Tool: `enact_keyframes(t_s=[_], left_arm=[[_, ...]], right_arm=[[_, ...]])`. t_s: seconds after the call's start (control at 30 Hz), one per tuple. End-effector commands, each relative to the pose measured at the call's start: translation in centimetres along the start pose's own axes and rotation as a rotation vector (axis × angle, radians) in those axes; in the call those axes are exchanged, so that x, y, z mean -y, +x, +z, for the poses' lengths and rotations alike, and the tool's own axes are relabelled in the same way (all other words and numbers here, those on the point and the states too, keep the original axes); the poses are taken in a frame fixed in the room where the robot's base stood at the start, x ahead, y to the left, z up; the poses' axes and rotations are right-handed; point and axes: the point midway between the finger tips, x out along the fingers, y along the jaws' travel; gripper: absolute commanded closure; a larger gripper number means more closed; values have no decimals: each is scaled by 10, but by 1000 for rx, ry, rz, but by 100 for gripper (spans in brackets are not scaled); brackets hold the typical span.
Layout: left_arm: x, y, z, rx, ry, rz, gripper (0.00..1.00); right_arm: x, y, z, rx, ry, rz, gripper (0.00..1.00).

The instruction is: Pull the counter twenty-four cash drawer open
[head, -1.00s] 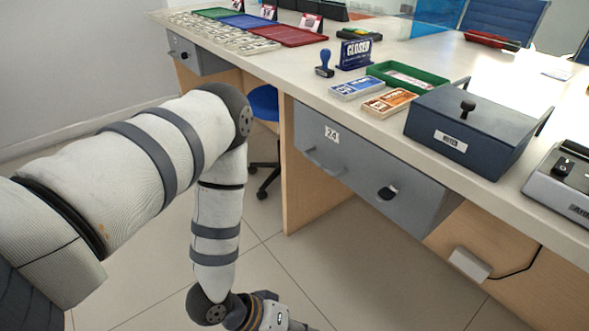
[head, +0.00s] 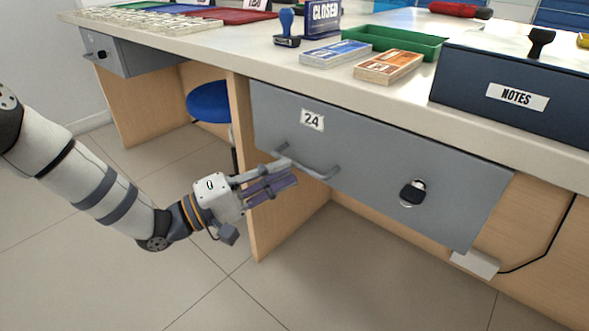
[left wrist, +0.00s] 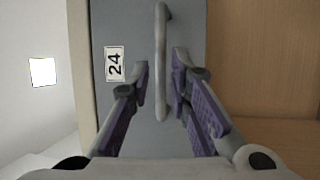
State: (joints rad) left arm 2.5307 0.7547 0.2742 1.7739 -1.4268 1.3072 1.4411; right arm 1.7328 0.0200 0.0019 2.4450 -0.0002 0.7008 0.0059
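The grey cash drawer (head: 370,160) labelled 24 sits under the counter. Its front looks flush with the counter frame. It has a bar handle (head: 312,168) and a black lock knob (head: 412,192). My left gripper (head: 285,180) is at the drawer front, by the handle's left part. In the left wrist view the open fingers (left wrist: 160,85) stand on either side of the handle (left wrist: 161,60), with gaps between; the number 24 label (left wrist: 115,64) shows to the left on the drawer front (left wrist: 135,20). My right gripper is not in view.
The counter top (head: 230,45) holds a notes box (head: 510,95), note bundles (head: 335,53), a green tray (head: 395,42) and a stamp (head: 287,28). A wooden side panel (head: 243,150) stands left of the drawer, with a blue stool (head: 208,102) beyond. The floor in front is clear.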

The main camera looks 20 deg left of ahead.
Motion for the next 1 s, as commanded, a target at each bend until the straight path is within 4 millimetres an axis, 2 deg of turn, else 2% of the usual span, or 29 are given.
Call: enact_keyframes(t_s=[0.1, 0.27, 0.5, 0.6, 1.0], left_arm=[[2, 22, 0, 0, -1, -1, 82], [1, 36, 0, -1, -1, -1, 82], [0, 38, 0, -1, -1, -1, 82], [0, 38, 0, -1, -1, -2, 100], [0, 36, 0, -1, -1, -2, 100]], right_arm=[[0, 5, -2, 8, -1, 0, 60], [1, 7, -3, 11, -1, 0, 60], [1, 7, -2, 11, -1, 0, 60], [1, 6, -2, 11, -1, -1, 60], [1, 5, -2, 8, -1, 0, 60]])
